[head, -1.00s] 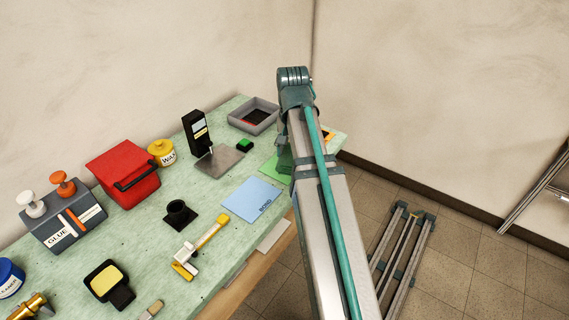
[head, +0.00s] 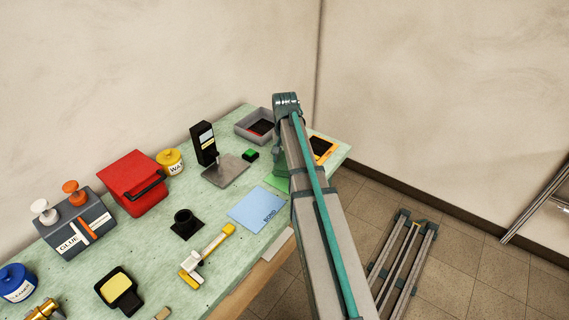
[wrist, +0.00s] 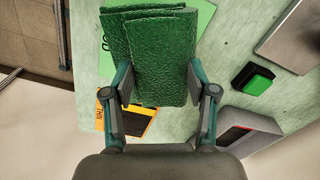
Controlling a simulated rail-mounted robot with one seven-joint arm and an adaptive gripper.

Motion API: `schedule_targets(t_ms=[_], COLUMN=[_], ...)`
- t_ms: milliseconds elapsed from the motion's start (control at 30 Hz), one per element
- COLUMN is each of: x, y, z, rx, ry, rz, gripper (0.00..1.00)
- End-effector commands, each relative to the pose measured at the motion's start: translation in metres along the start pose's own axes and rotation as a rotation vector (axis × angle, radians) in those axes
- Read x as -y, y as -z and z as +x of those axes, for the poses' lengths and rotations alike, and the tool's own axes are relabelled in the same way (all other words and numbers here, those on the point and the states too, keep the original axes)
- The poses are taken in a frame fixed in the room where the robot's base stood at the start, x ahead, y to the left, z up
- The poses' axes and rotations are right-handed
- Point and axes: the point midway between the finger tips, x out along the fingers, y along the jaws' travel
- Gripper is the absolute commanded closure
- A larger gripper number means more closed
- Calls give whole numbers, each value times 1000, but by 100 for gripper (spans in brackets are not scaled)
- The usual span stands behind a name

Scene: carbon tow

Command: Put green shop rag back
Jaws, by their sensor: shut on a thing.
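My gripper (wrist: 159,85) is shut on the green shop rag (wrist: 160,60), a dark green, textured, folded cloth in the wrist view. The rag hangs between the two fingers, above the bench. A flat bright green sheet (wrist: 202,16) with partly hidden black lettering lies below and behind the rag. In the head view, my arm hides most of the gripper and rag, and only an edge of the green sheet (head: 277,183) shows beside it. I cannot tell how high the rag is above the bench.
An orange-and-black item (head: 321,148) lies at the bench's far right corner. A grey tray (head: 243,131) stands at the back, near a small green-topped black block (head: 250,154) and a metal-based stand (head: 225,172). A blue sheet (head: 256,208) lies nearer. Bare bench (head: 190,150) shows between items.

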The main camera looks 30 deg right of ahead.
Motion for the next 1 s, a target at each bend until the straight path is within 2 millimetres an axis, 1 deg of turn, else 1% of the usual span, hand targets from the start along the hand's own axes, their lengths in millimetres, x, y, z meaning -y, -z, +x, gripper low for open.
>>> schedule_targets(t_ms=[100, 233, 333, 767, 800, 867, 900, 933, 1000], x=[4, 3, 3, 3, 3, 3, 3, 3, 3], y=[8, 5, 5, 5, 6, 6, 5, 6, 6], z=[9, 27, 36, 42, 42, 42, 41, 41, 41], rx=[1, 2, 1, 0, 0, 0, 0, 0, 0], ry=[-1, -1, 0, 0, 0, 0, 0, 0, 0], rz=[0, 0, 0, 0, 0, 0, 0, 0, 0], gripper=[75, 75, 75, 75, 36, 26, 19, 18, 18])
